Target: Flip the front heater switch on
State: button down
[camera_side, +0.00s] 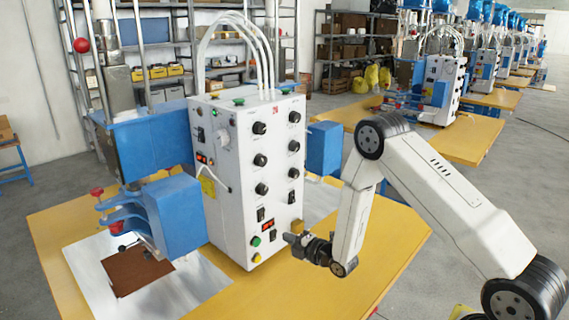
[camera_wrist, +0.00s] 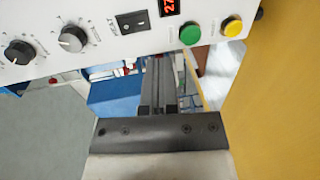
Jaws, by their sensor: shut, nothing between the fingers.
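The white control box (camera_side: 235,190) stands on the yellow table, with knobs, switches and buttons on its front. My gripper (camera_side: 287,238) is shut and empty, close to the lower panel. Its closed fingers (camera_wrist: 158,80) point toward the panel; contact is not clear.
Green (camera_side: 256,241) and yellow (camera_side: 257,258) buttons sit low on the panel near my gripper. Several black knobs (camera_side: 294,117) stick out above. A blue clamp unit (camera_side: 175,215) stands left over a metal plate. The table right of the box is mostly clear.

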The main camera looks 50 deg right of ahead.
jog(key=shift+s+f, duration=0.2)
jog(key=shift+s, duration=1.2)
jog(key=shift+s+f, duration=0.15)
jog(key=shift+s, duration=1.2)
jog(key=shift+w+r, duration=0.1)
jog(key=s+a+r+m+g, duration=0.4)
jog(key=s+r+m+g, duration=0.1)
jog(key=s+m+g, duration=0.2)
jog(key=s+a+r+m+g, duration=0.4)
jog(key=s+m+g, duration=0.3)
jog(key=s+m, duration=0.3)
jog(key=shift+s+r+m, duration=0.15)
jog(key=shift+r+m, duration=0.35)
jog(key=shift+r, duration=0.05)
